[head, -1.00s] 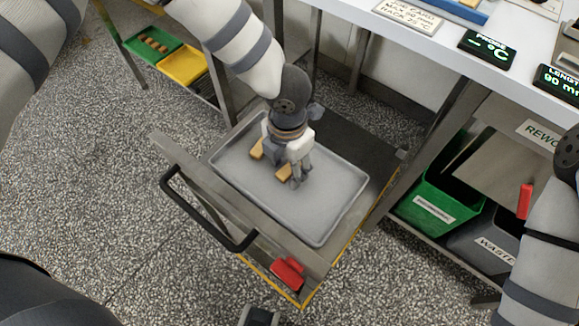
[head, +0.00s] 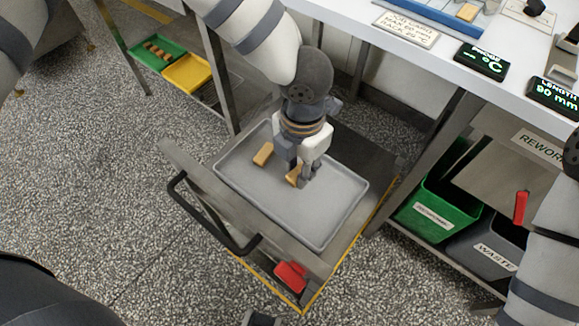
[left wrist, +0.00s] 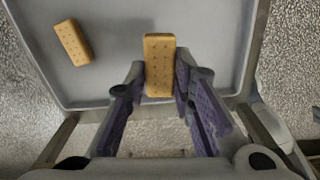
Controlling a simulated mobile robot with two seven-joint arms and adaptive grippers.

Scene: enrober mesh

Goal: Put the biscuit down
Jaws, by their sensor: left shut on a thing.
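My left gripper (head: 302,174) is over the grey tray (head: 330,216), pointing down, shut on a biscuit (head: 292,176). In the left wrist view, the held golden biscuit (left wrist: 159,66) stands out between the two purple-padded fingers (left wrist: 160,88). Its far part is over the tray's floor. I cannot tell whether it touches the tray. A second biscuit (head: 263,154) lies flat on the tray to the left; it also shows in the left wrist view (left wrist: 72,42), apart from the held one. My right gripper is not clearly seen; only part of that arm shows at the right edge.
The tray rests in a metal pull-out with a black handle (head: 200,215) and a red latch (head: 291,276). A green bin (head: 425,215) and a grey waste bin (head: 490,245) stand at right under a white worktop (head: 380,50). The tray's front right part is bare.

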